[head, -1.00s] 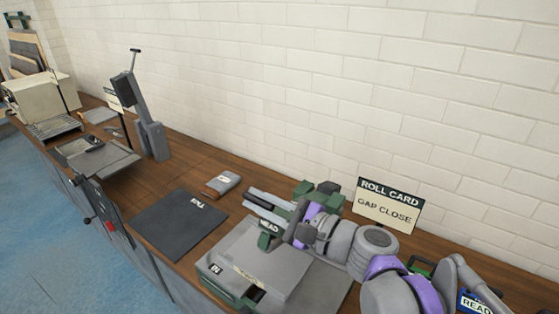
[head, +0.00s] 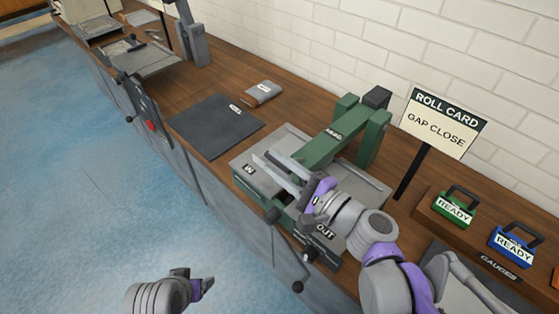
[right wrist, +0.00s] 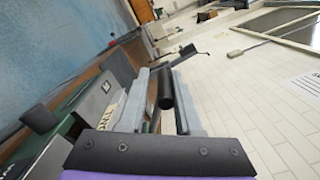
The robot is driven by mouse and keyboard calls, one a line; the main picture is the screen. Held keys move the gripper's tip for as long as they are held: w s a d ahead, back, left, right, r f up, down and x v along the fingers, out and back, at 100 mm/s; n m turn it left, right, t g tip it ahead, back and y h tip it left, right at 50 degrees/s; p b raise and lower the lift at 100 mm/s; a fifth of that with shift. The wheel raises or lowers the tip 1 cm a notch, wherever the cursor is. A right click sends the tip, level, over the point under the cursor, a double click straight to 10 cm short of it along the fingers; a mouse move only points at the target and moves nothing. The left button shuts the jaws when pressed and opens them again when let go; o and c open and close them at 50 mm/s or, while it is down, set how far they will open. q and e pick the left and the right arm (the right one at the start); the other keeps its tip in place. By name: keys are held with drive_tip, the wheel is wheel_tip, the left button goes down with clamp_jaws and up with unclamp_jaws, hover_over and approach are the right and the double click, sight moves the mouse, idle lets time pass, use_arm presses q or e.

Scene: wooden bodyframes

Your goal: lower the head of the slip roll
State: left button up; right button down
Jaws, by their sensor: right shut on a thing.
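The slip roll is a green and grey machine (head: 247,183) on the wooden bench, with plates marked IN and OUT. Its green head (head: 330,148) is a bar with a HEAD label, joined to green posts at the back and slanting down toward the front. My right gripper (head: 277,163) is at the front end of the head. In the right wrist view a black round handle (right wrist: 165,88) is between its two pale fingers, and the gripper is shut on it. The arm hides part of the machine's front. My left gripper (head: 208,283) is low at the left over the floor, empty; its jaw gap is unclear.
A ROLL CARD sign (head: 440,122) reading GAP CLOSE stands behind at right. Green (head: 455,208) and blue (head: 515,245) READY gauges sit on a tray at right. A dark mat (head: 217,126) and grey block (head: 262,93) lie left of the machine.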

drive_tip(key=shift+s+f, duration=0.15)
drive_tip(key=shift+f, duration=0.2)
drive_tip(key=c, duration=1)
unclamp_jaws()
drive_tip(key=shift+o, duration=0.9)
drive_tip(key=shift+w, duration=0.2)
drive_tip(key=shift+r, duration=0.1)
drive_tip(key=p+v, duration=0.1)
drive_tip(key=v, duration=1)
drive_tip(key=shift+r, duration=0.1)
